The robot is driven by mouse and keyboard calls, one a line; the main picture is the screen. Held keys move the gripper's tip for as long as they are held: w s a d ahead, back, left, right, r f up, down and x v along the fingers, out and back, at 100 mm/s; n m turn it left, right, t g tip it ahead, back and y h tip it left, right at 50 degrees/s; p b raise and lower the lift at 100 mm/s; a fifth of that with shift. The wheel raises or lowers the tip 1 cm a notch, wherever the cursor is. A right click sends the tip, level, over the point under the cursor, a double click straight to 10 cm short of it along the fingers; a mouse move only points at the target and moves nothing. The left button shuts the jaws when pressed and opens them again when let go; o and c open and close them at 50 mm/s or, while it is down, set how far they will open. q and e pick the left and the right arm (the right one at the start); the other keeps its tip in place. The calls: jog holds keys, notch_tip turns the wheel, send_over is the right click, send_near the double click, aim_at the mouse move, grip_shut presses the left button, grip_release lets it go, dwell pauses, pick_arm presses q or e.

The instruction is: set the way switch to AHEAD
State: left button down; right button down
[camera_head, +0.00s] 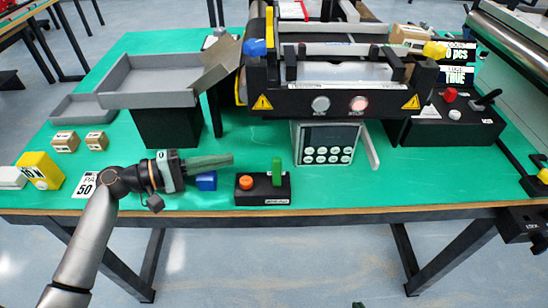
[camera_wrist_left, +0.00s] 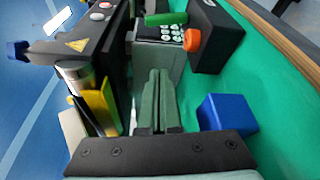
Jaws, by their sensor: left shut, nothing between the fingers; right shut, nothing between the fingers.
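A black switch box (camera_head: 277,199) with an orange knob (camera_head: 246,182) and an upright green lever (camera_head: 276,171) sits at the front edge of the table. Its label is too small to read. The box (camera_wrist_left: 215,38) also shows in the left wrist view, at top right. Another black box (camera_head: 428,132) with a red button and a tilted black lever (camera_head: 487,98) stands at the right. I cannot tell which is the way switch. My left gripper (camera_head: 231,158) is shut and empty, up and left of the green lever, apart from it. My right gripper is not clearly in view.
A blue block (camera_head: 206,181) lies under my left gripper. A machine panel (camera_head: 335,103) with two round buttons and a keypad (camera_head: 328,146) stand behind the switch box. Grey trays (camera_head: 150,98) stand at the left. Green mat is free at front centre right.

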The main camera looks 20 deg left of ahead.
aim_at(277, 172)
dwell(0.4)
pick_arm(q)
jog(key=x, duration=0.9)
jog(key=shift+w+d+r+p, duration=0.1)
jog(key=shift+w+d+p, duration=0.1)
jog(key=shift+d+p, duration=0.15)
jog(key=shift+s+d, duration=0.2)
jog(key=shift+d, duration=0.1)
jog(key=shift+s+d+r+p, duration=0.15)
jog(key=shift+s+p, duration=0.1)
jog(key=shift+s, duration=0.3)
jog(key=shift+s+d+r+p, duration=0.1)
jog(key=shift+s+p, duration=0.1)
jog(key=shift+s, duration=0.3)
jog(key=shift+s+d, duration=0.1)
jog(key=shift+s, duration=0.45)
pick_arm(e)
jog(key=shift+s+d+r, duration=0.3)
jog(key=shift+s+d, duration=0.05)
jog(key=shift+d, duration=0.15)
jog(key=shift+w, duration=0.1)
